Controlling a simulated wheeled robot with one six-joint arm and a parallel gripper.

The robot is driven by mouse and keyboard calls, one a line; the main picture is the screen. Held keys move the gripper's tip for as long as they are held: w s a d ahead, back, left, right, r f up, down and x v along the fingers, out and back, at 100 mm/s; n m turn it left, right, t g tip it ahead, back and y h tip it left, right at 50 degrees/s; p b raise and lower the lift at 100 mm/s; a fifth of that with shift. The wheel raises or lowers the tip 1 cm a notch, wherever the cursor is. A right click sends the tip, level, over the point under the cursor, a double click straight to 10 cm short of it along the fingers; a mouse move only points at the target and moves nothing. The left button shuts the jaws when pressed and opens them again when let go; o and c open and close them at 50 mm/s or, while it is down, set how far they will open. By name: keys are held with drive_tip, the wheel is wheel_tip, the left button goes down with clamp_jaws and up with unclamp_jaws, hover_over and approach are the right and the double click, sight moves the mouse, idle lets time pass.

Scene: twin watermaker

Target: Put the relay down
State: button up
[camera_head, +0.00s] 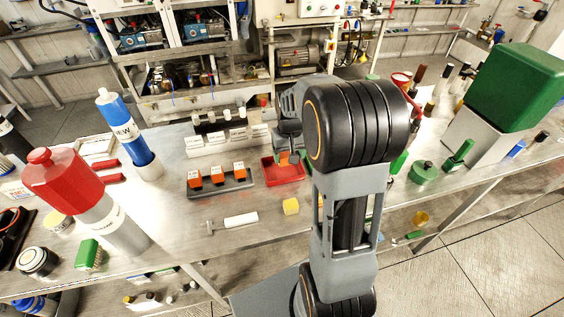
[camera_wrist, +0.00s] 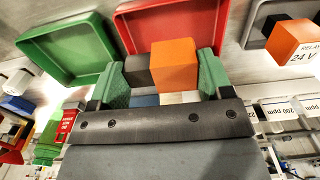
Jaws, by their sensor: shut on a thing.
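An orange relay (camera_wrist: 174,65) is between the green-padded fingers of my gripper (camera_wrist: 155,80) in the wrist view, with a dark grey part beside it. In the head view, my gripper (camera_head: 287,158) is over the red tray (camera_head: 287,176), with a bit of the orange relay (camera_head: 284,159) showing. The red tray (camera_wrist: 130,22) lies behind the held relay in the wrist view. Whether the relay touches the tray is hidden by my arm.
A grey rack (camera_head: 220,190) with three orange relays stands left of the red tray. A green tray (camera_wrist: 65,50) is beside it. White labelled boxes (camera_head: 225,142) stand behind.

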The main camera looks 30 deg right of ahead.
sight(283, 171)
drive_tip(key=shift+w+a+f, duration=0.25)
drive_tip(key=shift+w+f, duration=0.2)
drive_tip(key=shift+f, duration=0.15)
drive_tip(key=shift+w+a+f, duration=0.25)
drive_tip(key=shift+w+f, duration=0.15)
drive_tip(key=shift+f, duration=0.15)
drive_tip(key=shift+w+a+f+p, duration=0.1)
drive_tip(key=shift+f+p, duration=0.1)
drive_tip(key=shift+f, duration=0.7)
drive_tip(key=shift+w+f+p, duration=0.1)
drive_tip(key=shift+f+p, duration=0.05)
drive_tip(key=shift+f, duration=0.75)
drive_tip(key=shift+f, duration=0.2)
drive_tip(key=o, duration=1)
wheel_tip(283, 171, up, 12)
drive_tip(key=shift+f+b, duration=0.25)
drive_tip(key=shift+b, duration=0.05)
drive_tip(key=s+a+r+n+t, duration=0.1)
drive_tip(key=s+a+t, duration=0.1)
drive_tip(key=s+a, duration=0.3)
drive_tip(key=s+a+r+n+t, duration=0.1)
drive_tip(key=s+a, duration=0.3)
drive_tip(key=s, duration=0.7)
drive_tip(key=shift+a+r+t, duration=0.35)
drive_tip(key=shift+r+t, duration=0.05)
drive_tip(key=shift+r, duration=0.3)
